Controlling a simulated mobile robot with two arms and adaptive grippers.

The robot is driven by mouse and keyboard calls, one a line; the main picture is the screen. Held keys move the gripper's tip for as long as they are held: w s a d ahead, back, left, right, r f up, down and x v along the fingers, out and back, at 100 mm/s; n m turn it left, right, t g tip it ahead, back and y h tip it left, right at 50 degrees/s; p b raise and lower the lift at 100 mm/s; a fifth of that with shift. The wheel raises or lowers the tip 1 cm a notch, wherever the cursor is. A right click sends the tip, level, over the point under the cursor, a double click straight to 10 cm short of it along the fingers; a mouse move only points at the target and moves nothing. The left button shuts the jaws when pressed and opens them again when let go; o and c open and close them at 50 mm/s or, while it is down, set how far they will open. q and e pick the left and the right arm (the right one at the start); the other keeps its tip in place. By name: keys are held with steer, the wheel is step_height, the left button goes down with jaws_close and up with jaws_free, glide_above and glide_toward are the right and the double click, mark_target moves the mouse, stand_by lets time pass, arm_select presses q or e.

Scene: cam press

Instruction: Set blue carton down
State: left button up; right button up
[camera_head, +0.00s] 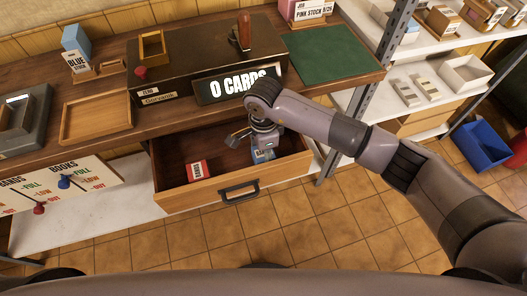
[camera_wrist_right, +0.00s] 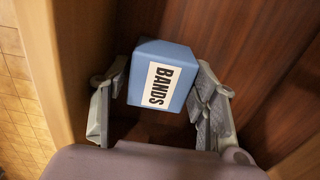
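A blue carton with a white BANDS label (camera_wrist_right: 163,85) sits in the open wooden drawer (camera_head: 232,189), near its right end; a small part of it shows in the head view (camera_head: 262,155). My right gripper (camera_head: 255,144) reaches down into the drawer over this carton. In the right wrist view its fingers (camera_wrist_right: 160,100) are spread on either side of the carton, with gaps beside it, so it looks open. The carton's underside is hidden. Another blue block (camera_head: 76,39) stands behind a BLUE sign on the counter. My left gripper is not in view.
A red-and-white box (camera_head: 197,171) lies in the drawer's left part. Above are a 0 CARDS sign (camera_head: 238,86), a green mat (camera_head: 333,52) and an empty wooden tray (camera_head: 97,110). A metal shelf post (camera_head: 347,130) stands right of the drawer.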

steer(key=shift+r, duration=0.1)
steer(key=shift+r, duration=0.25)
step_height(320, 180, up, 12)
steer(key=b, duration=0.1)
steer(key=shift+f+b, duration=0.15)
steer(key=shift+b, duration=0.2)
